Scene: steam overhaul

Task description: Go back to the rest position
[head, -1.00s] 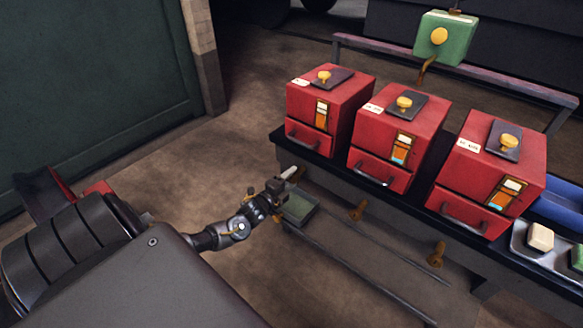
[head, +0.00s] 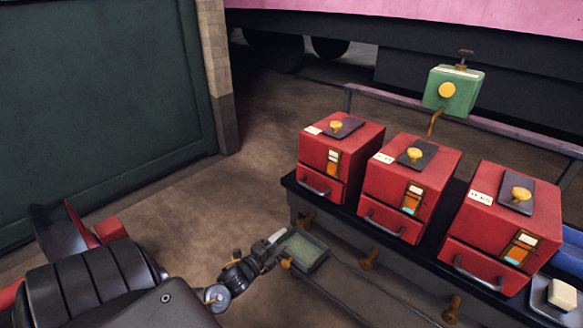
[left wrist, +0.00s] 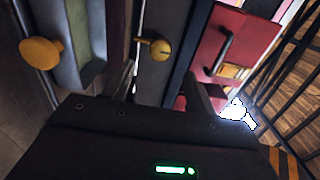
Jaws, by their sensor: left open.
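My left gripper (head: 272,243) is low in the head view, in front of the left end of the dark bench (head: 345,215). It is open, and I see nothing held in it. In the left wrist view its two dark fingers (left wrist: 165,88) stand apart. Behind them, a yellow knob (left wrist: 160,49) and a red box with a handle (left wrist: 232,40) show, with no clear contact. My right gripper is in neither view.
Three red boxes (head: 340,160) with yellow knobs stand on the bench. A green box (head: 453,90) is behind them. Open floor (head: 190,205) lies left, up to a dark green panel (head: 100,100).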

